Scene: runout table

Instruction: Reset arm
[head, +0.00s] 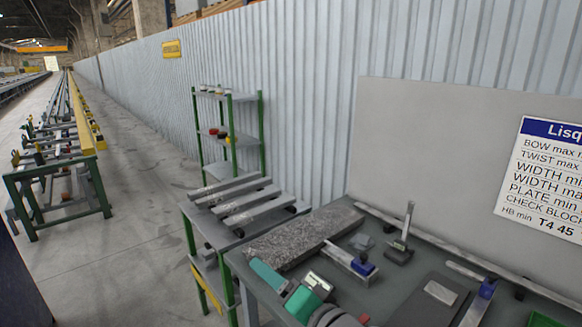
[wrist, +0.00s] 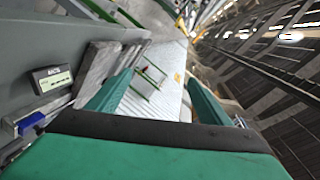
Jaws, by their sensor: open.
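My gripper (head: 285,282) shows at the bottom of the head view, over the near left edge of the grey inspection table (head: 395,315). In the wrist view its two teal fingers (wrist: 158,80) stand wide apart with nothing between them. A small device with a green display (head: 319,282) appears right beside the gripper in the head view; I cannot tell whether they touch. In the wrist view a similar boxed display (wrist: 52,79) is left of the fingers.
A long speckled plate (head: 305,238) lies along the table's left side. A blue-ended gauge (head: 352,262) and a stand (head: 400,245) are beyond. Metal bars (head: 252,205) rest on a green-legged cart. A green shelf (head: 228,135) stands behind. The left aisle floor (head: 135,190) is clear.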

